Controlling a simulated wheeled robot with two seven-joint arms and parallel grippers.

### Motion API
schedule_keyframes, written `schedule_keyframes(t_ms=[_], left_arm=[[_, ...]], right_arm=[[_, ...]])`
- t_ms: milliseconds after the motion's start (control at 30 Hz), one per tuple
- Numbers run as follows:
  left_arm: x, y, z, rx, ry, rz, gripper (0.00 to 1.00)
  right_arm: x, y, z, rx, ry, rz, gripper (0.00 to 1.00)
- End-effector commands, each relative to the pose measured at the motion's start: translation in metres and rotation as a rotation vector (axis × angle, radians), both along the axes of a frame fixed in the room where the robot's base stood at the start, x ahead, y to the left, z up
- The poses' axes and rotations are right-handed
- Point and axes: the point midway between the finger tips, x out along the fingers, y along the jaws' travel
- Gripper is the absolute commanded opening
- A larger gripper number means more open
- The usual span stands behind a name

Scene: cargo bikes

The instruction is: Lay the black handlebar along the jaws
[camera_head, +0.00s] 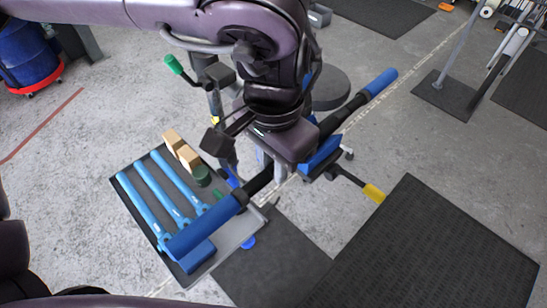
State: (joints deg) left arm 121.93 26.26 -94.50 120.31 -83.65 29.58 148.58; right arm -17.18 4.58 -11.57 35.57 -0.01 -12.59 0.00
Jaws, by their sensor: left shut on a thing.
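The black handlebar (261,181) with blue grips runs diagonally from lower left to upper right in the head view. Its near grip is over the tray and its far grip points to the upper right. My left gripper (298,160) is shut on the handlebar near its middle, and my wrist hides part of the bar. A blue block-like part (322,156), perhaps one of the jaws, shows beside the bar, right of my gripper. A yellow-ended handle (372,193) sticks out below it. Whether the bar touches the jaws is hidden. My right gripper is not in view.
A green-ended handle (174,65) stands behind. Dark mats (440,250) lie on the right. A blue drum (25,55) stands far left.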

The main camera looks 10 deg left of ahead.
Motion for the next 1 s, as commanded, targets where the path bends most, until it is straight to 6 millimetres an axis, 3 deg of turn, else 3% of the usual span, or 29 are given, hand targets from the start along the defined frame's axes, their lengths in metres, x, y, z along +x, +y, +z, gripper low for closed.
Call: schedule_keyframes(t_ms=[33,200,567,1000], left_arm=[[0.0,0.0,0.001,-0.001,-0.002,0.0,0.22],[0.0,0.0,0.001,-0.001,-0.002,0.0,0.44],[0.001,0.0,0.005,0.0,-0.003,0.001,0.44],[0.001,0.0,0.07,-0.001,-0.004,0.002,0.44]], right_arm=[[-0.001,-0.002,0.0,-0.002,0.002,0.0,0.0],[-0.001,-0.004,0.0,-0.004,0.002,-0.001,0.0],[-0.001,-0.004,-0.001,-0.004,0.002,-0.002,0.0],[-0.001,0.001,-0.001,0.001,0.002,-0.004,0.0]])
